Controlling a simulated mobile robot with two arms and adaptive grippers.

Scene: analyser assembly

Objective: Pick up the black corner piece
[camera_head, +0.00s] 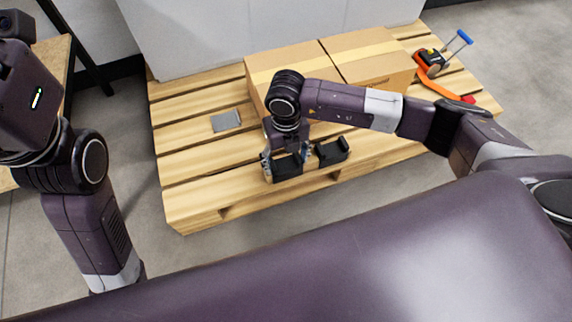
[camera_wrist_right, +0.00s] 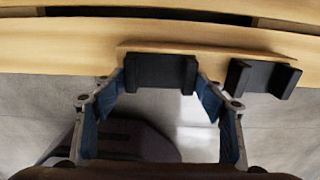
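A black corner piece (camera_head: 287,169) sits at the front edge of the wooden pallet. In the right wrist view the piece (camera_wrist_right: 160,73) is centred between my fingertips. My right gripper (camera_head: 284,158) points down over it, one finger on each side. In the wrist view the gripper (camera_wrist_right: 160,82) is spread wide, its blue pads flanking the piece; I cannot tell whether they touch it. A second black corner piece (camera_head: 332,152) lies just to the right, outside the gripper, and shows in the wrist view (camera_wrist_right: 262,78). My left arm is at the left; its gripper is out of view.
The slatted wooden pallet (camera_head: 190,200) holds cardboard boxes (camera_head: 365,60) behind my right gripper. A flat grey plate (camera_head: 226,121) lies to the left. The pallet's front left is bare.

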